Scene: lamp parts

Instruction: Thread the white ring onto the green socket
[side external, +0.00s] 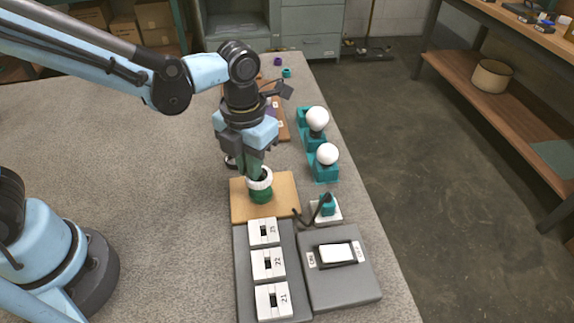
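The white ring (260,184) is at the lower end of my gripper (258,172), right at the top of the green socket (262,196). The socket stands upright on a wooden board (283,190). The ring looks roughly level and lined up over the socket. I cannot tell whether it sits around the socket's top or just above it. My gripper points down, with its fingers reaching the ring. The fingertips are small and overlap the ring in this view, so their grip on it is unclear.
White numbered blocks (268,264) on a grey panel and a switch box (338,254) are in front of the board. A small teal socket with a cable (327,205) is to the right. Two white bulbs (317,119) (327,154) in teal holders stand behind it.

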